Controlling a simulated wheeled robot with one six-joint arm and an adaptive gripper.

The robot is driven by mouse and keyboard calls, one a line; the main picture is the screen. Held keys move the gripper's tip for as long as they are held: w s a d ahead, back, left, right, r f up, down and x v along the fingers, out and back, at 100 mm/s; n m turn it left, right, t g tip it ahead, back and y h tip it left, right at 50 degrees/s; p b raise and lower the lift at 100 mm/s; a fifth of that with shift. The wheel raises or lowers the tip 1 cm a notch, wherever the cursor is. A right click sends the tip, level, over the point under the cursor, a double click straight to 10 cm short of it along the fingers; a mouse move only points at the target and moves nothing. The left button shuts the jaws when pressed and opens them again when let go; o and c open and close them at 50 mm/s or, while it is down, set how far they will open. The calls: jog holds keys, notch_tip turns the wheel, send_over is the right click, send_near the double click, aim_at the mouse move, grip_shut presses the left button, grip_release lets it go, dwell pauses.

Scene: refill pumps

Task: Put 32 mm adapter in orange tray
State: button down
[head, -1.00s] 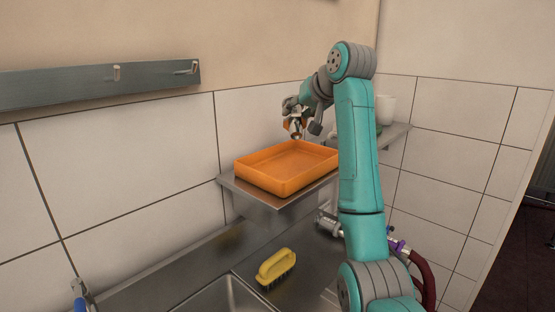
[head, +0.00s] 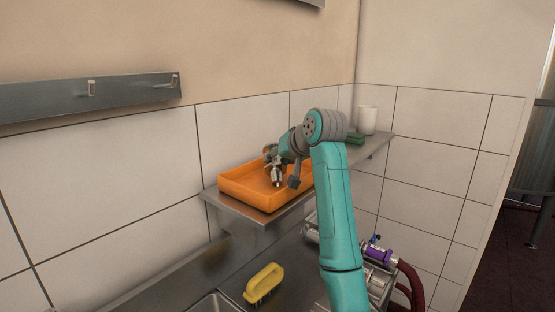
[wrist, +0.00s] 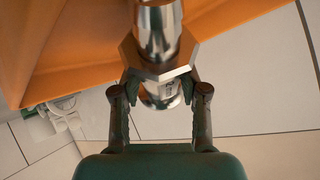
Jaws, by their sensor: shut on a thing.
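The orange tray (head: 248,197) sits on the steel wall shelf in the head view, and part of it fills the top of the wrist view (wrist: 60,45). My gripper (wrist: 161,92) is shut on the adapter (wrist: 158,35), a shiny metal fitting with a hexagonal collar. A small mark on its lower barrel is too small to read. In the head view the adapter (head: 277,181) hangs at my gripper (head: 273,163), over the right part of the tray. I cannot tell whether it touches the tray floor. My arm covers the tray's right end.
A white cup (head: 367,120) and a green item (head: 355,138) stand farther along the shelf (head: 262,222). Below, a yellow brush (head: 263,282) lies beside the sink (head: 212,305). A purple-collared hose fitting (head: 378,252) is right of my arm. A hook rail (head: 90,95) hangs on the wall.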

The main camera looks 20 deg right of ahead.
jog(key=c, duration=0.6)
grip_release()
jog(key=shift+s+r, duration=0.15)
jog(key=shift+r, duration=0.05)
jog(key=v, duration=1.1)
jog(key=shift+s, duration=0.25)
jog(key=shift+d, duration=0.15)
